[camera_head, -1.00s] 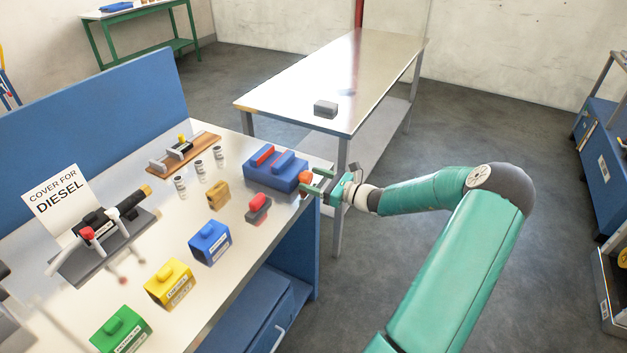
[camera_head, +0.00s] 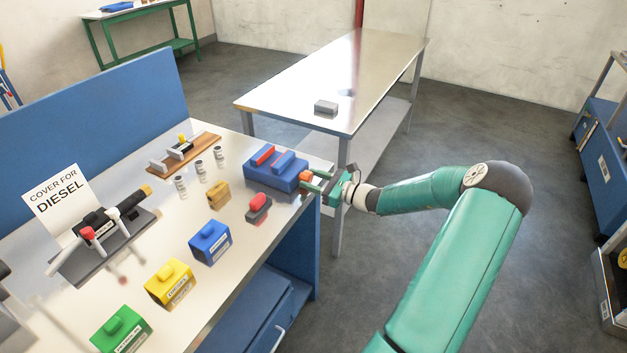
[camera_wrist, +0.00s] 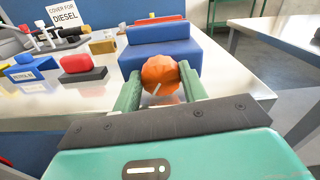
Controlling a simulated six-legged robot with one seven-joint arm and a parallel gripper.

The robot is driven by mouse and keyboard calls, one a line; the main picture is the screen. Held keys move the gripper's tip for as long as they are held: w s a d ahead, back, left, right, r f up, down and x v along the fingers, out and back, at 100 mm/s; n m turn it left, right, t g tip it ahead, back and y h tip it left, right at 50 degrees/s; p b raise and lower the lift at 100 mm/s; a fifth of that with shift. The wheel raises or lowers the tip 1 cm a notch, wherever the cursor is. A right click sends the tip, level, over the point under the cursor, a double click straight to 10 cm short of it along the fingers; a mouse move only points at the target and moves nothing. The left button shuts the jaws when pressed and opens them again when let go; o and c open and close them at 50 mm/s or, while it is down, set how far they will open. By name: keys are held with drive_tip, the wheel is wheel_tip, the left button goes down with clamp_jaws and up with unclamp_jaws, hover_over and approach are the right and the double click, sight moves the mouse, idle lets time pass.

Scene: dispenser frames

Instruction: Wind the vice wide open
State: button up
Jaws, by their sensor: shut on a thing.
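The vice (camera_head: 273,172) is a blue block with a red jaw piece and a blue jaw piece on top, at the right end of the workbench. A gap shows between the two pieces in the head view. Its orange knob (camera_wrist: 160,75) faces me on the near side of the vice body (camera_wrist: 162,48) in the wrist view. My gripper (camera_head: 311,180) reaches in from the right and is shut on the knob, with one green finger on each side of it. A pale line marks the knob's face. The screw behind the knob is hidden.
A red-topped grey block (camera_head: 258,209) stands close to the vice. Blue (camera_head: 210,243), yellow (camera_head: 170,284) and green (camera_head: 122,331) labelled blocks line the bench front. A steel table (camera_head: 345,75) stands behind.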

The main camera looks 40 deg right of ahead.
drive_tip(key=shift+s+n, duration=0.1)
drive_tip(key=shift+n, duration=2.4)
drive_tip(key=o, duration=1)
drive_tip(key=shift+a, duration=0.1)
drive_tip(key=shift+c, duration=0.2)
drive_tip(key=shift+f, duration=0.1)
